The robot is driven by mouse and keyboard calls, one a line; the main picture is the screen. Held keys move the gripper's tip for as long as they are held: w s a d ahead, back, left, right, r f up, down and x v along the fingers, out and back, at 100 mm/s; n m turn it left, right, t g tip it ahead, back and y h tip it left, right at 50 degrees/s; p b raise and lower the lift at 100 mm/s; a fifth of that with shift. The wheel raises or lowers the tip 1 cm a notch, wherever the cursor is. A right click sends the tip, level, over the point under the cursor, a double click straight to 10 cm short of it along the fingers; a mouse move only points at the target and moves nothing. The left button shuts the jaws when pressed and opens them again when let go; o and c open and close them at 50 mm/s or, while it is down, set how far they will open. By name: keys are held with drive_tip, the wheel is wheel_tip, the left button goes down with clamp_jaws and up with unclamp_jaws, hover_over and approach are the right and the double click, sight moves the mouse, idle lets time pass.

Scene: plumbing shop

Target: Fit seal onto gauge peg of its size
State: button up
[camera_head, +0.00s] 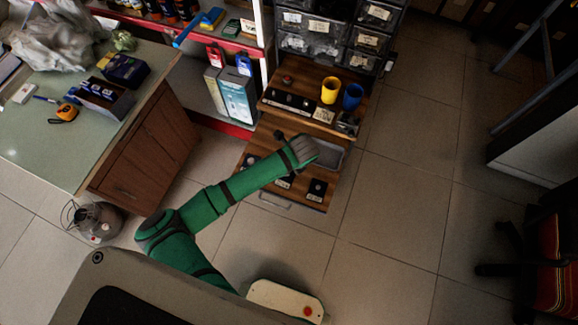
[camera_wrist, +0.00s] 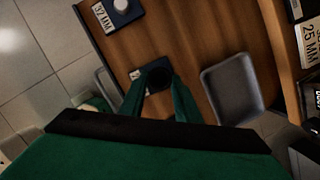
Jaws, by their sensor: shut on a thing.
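My gripper (camera_wrist: 159,86) is shut on a black round seal (camera_wrist: 160,75), with a green finger on either side of it in the wrist view. Behind the seal is a dark plate with a white label (camera_wrist: 135,74); the seal covers most of it and hides any peg there. I cannot tell the height between them. Another gauge plate (camera_wrist: 122,11), with a pale peg and a millimetre label, is at the top. In the head view, gauge plates (camera_head: 317,191) stand along the wooden board's near edge, under my arm. My fingertips are hidden there.
A grey tray (camera_wrist: 232,94) lies right of the seal, on the wooden board (camera_head: 270,150). A raised shelf behind holds a yellow cup (camera_head: 329,90), a blue cup (camera_head: 352,97) and labelled parts. Drawers stand behind it.

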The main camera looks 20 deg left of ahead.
drive_tip(key=shift+s+a, duration=0.1)
drive_tip(key=shift+a, duration=0.1)
drive_tip(key=o, duration=0.7)
drive_tip(key=shift+d, duration=0.1)
drive_tip(key=shift+r, duration=0.1)
drive_tip(key=shift+v, duration=1.95)
drive_tip(key=w+v, duration=0.1)
drive_tip(key=v, duration=0.6)
drive_tip(key=shift+s, duration=0.45)
